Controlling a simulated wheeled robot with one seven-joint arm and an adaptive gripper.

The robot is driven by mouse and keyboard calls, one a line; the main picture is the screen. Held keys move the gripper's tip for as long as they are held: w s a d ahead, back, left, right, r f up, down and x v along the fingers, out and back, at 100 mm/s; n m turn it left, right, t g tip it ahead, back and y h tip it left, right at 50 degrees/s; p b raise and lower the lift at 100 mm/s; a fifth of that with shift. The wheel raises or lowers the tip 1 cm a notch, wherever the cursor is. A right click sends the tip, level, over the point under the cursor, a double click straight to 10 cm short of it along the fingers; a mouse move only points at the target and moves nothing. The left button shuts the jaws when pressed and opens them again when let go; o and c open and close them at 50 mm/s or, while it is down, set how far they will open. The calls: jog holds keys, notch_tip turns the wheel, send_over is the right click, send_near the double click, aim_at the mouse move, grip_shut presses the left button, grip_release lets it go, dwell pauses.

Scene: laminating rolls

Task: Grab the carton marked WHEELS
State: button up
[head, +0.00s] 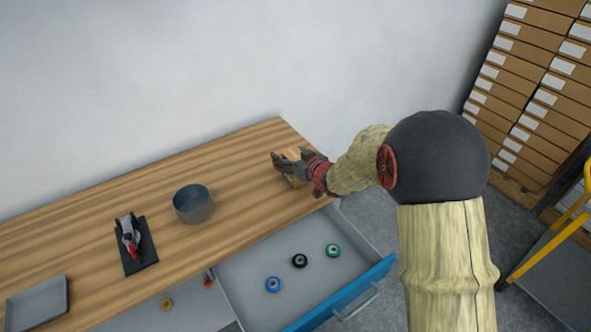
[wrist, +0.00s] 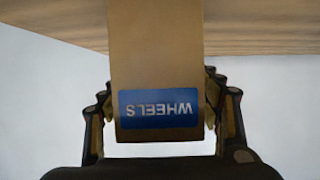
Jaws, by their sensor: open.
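The carton marked WHEELS (wrist: 156,60) is brown cardboard with a blue label that reads upside down in the wrist view. My gripper (wrist: 160,115) is open, with one finger on each side of the carton's labelled end. The fingers look very close to its sides; I cannot tell whether they touch. In the head view the carton (head: 293,179) is on the right end of the wooden bench, mostly hidden by my gripper (head: 290,165).
The wooden bench (head: 255,165) also bears a grey round pot (head: 193,205), a black board with a clamp-like tool (head: 139,258) and a grey tray (head: 37,303). An open drawer (head: 310,285) with a blue front holds coloured wheels. Stacked cartons (head: 535,85) stand at right.

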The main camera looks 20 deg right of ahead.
jog(key=shift+c, duration=0.5)
jog(key=shift+r, duration=0.1)
jog(key=c, duration=1.4)
